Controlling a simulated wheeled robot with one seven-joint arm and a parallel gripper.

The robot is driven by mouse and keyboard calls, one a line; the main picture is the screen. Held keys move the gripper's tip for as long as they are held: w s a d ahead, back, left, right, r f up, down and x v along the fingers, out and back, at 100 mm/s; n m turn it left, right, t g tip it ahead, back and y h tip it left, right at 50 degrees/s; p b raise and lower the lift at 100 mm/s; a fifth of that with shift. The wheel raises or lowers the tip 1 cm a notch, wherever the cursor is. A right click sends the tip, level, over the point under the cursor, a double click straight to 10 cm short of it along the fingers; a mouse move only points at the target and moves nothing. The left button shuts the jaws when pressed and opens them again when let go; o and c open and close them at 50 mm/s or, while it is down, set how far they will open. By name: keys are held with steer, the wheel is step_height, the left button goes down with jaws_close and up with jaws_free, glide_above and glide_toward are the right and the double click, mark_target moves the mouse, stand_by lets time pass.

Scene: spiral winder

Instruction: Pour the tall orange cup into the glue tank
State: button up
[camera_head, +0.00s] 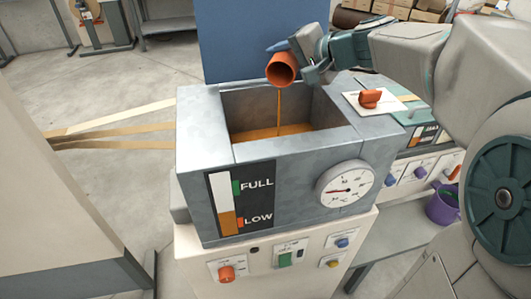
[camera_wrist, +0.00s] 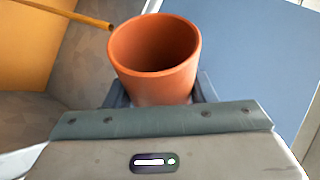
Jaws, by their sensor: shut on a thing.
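The orange cup (camera_head: 281,70) is tipped over the open glue tank (camera_head: 205,115) in the head view. A thin orange-brown stream (camera_head: 279,108) falls from its mouth into the glue (camera_head: 270,131) in the tank. My gripper (camera_head: 303,60) is shut on the cup, above the tank's back part. In the wrist view the cup (camera_wrist: 155,55) is held between the fingers, its mouth facing the camera, and the inside looks empty of visible liquid. The stream (camera_wrist: 70,12) shows at the upper left. The level gauge (camera_head: 227,202) shows orange in its lower part, near LOW.
A round dial (camera_head: 345,189) and a lower panel with knobs and switches (camera_head: 285,258) are on the machine's front. An orange knob (camera_head: 370,97) sits right of the tank opening. A blue panel (camera_head: 245,35) stands behind. A purple bucket (camera_head: 442,205) is at the right.

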steer(key=p, duration=0.2)
steer(key=shift+w+r+g+p, duration=0.15)
steer(key=shift+r+g+p, duration=0.15)
steer(key=shift+r+g, duration=0.1)
steer(key=m+g+p, duration=0.1)
steer(key=p, duration=0.2)
steer(key=shift+w+d+p, duration=0.2)
steer(key=shift+p, duration=0.15)
steer(key=shift+w+m+g+p, duration=0.1)
steer(key=shift+m+g+p, duration=0.3)
steer(key=shift+p, duration=0.55)
steer(key=shift+f, duration=0.3)
steer(key=r+p, duration=0.1)
steer(key=p, duration=0.1)
steer(key=shift+m+g+p, duration=0.3)
steer(key=shift+g+p, duration=0.05)
steer(key=shift+g, duration=0.05)
steer(key=m+g+p, duration=0.1)
steer(key=p, duration=0.2)
steer(key=shift+w+d+r+p, duration=0.1)
steer(key=shift+w+r+p, duration=0.05)
steer(key=shift+p, duration=0.25)
steer(key=shift+g+y+p, duration=0.3)
steer(key=shift+g+p, duration=0.2)
steer(key=shift+p, duration=0.55)
steer(key=shift+m, duration=0.3)
